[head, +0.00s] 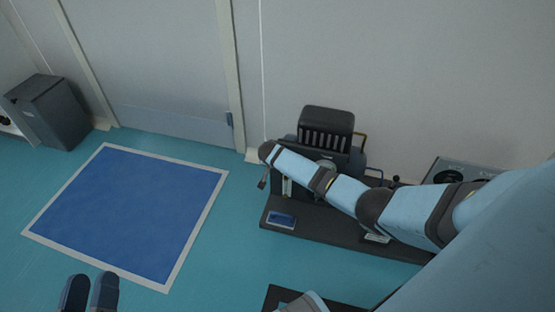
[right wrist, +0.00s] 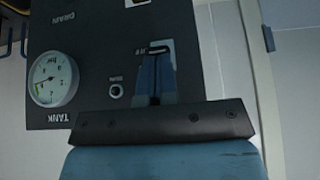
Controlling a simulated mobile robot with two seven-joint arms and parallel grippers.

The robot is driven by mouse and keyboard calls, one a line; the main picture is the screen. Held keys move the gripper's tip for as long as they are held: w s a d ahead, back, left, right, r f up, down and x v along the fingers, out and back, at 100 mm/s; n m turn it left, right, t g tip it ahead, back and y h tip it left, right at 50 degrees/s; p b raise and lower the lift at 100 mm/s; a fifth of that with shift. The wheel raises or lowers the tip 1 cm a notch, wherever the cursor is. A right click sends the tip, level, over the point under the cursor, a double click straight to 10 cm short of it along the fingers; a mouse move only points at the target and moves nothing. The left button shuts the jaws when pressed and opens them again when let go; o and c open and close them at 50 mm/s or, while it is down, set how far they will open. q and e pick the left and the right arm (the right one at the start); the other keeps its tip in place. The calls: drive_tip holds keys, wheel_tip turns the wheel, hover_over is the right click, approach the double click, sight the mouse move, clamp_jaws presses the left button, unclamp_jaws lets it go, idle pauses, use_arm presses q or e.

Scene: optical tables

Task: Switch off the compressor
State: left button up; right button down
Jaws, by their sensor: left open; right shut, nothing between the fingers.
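The compressor (head: 325,130) is a dark machine with a ribbed top, standing on a dark base by the wall in the head view. My right arm reaches across its front and hides part of it. In the right wrist view its dark control panel (right wrist: 95,35) appears upside down. My right gripper (right wrist: 158,52) is shut and empty, its fingertips in front of a pale switch plate (right wrist: 167,57). The fingers cover most of the switch, so its position and any contact are unclear. My left gripper (head: 90,290) is open and empty above the floor at bottom left.
The panel has a round tank gauge (right wrist: 53,79) and a small run lamp (right wrist: 116,91). A blue floor mat (head: 130,210) with a pale border lies left of the compressor. A grey bin (head: 50,110) stands at far left. The teal floor between is clear.

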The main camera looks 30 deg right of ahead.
use_arm(q)
drive_tip(key=f+g+b, duration=0.1)
drive_tip(key=f+b, duration=0.1)
drive_tip(key=f+g+b, duration=0.1)
drive_tip(key=f, duration=0.2)
drive_tip(key=shift+w+d+m+b, duration=0.1)
drive_tip(key=shift+d+m+b, duration=0.1)
drive_tip(key=shift+m+b, duration=0.15)
use_arm(e)
drive_tip(key=t+h, duration=0.1)
drive_tip(key=f+t+h, duration=0.1)
drive_tip(key=a+f+t+h, duration=0.1)
drive_tip(key=shift+s+f+h, duration=0.1)
drive_tip(key=shift+s+h, duration=0.2)
drive_tip(key=shift+s, duration=0.1)
use_arm(q)
drive_tip(key=shift+f, duration=0.1)
drive_tip(key=shift+f, duration=0.1)
use_arm(e)
drive_tip(key=shift+w+d+r, duration=0.35)
drive_tip(key=shift+w+d, duration=0.1)
drive_tip(key=shift+d, duration=0.05)
use_arm(q)
drive_tip(key=shift+g, duration=0.3)
